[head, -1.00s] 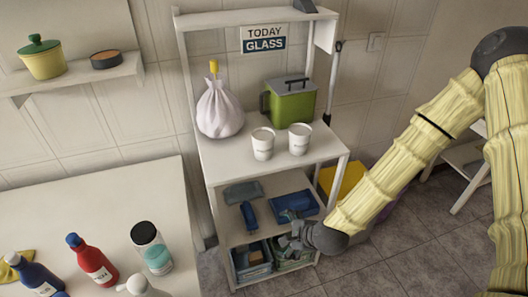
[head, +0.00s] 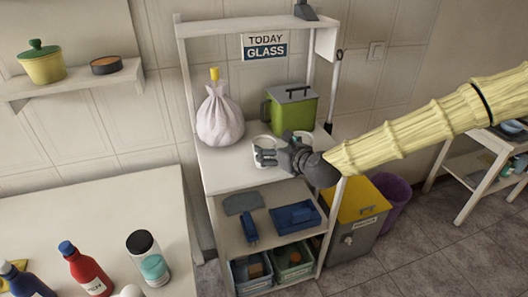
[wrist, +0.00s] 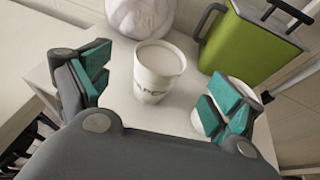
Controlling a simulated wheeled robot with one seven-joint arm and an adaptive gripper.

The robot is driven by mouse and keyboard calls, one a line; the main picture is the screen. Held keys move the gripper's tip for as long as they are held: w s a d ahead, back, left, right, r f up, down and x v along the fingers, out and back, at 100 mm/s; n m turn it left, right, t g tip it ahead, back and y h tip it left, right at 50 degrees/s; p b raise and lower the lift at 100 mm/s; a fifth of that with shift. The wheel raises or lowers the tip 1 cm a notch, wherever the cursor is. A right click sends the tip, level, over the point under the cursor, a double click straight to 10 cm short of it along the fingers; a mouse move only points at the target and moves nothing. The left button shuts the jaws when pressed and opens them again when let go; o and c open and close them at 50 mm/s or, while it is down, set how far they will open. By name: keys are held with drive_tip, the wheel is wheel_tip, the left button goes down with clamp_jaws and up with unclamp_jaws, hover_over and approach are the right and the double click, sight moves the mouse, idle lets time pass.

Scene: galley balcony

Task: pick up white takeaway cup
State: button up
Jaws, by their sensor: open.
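A white takeaway cup (wrist: 157,72) with dark lettering stands upright on the top shelf (wrist: 119,100), between the fingers of my gripper (wrist: 160,88) in the wrist view and a little ahead of them. My gripper is open and holds nothing. A second white cup (wrist: 203,117) stands to the right, partly hidden behind the right finger.
A tied white bag (head: 220,120) stands behind the cups at left, and a green bin (head: 291,108) with a grey lid behind them at right. Lower shelves hold a blue tray (head: 296,217) and crates. A yellow-lidded bin (head: 356,202) stands on the floor at right.

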sight(266, 143)
drive_tip(key=shift+x, duration=1.05)
drive_tip(key=shift+w+a+f+p, duration=0.1)
drive_tip(key=shift+w+a+p, duration=0.2)
drive_tip(key=shift+w+p, duration=0.3)
drive_tip(key=p+x, duration=0.1)
drive_tip(key=x, duration=0.1)
drive_tip(key=shift+w+a+f, duration=0.1)
drive_tip(key=shift+w+a, duration=0.1)
drive_tip(key=shift+w, duration=0.1)
drive_tip(key=shift+w+a+f, duration=0.2)
drive_tip(key=shift+w+f, duration=0.1)
drive_tip(key=shift+w, duration=0.2)
drive_tip(key=c, duration=0.9)
drive_tip(key=shift+c, duration=0.3)
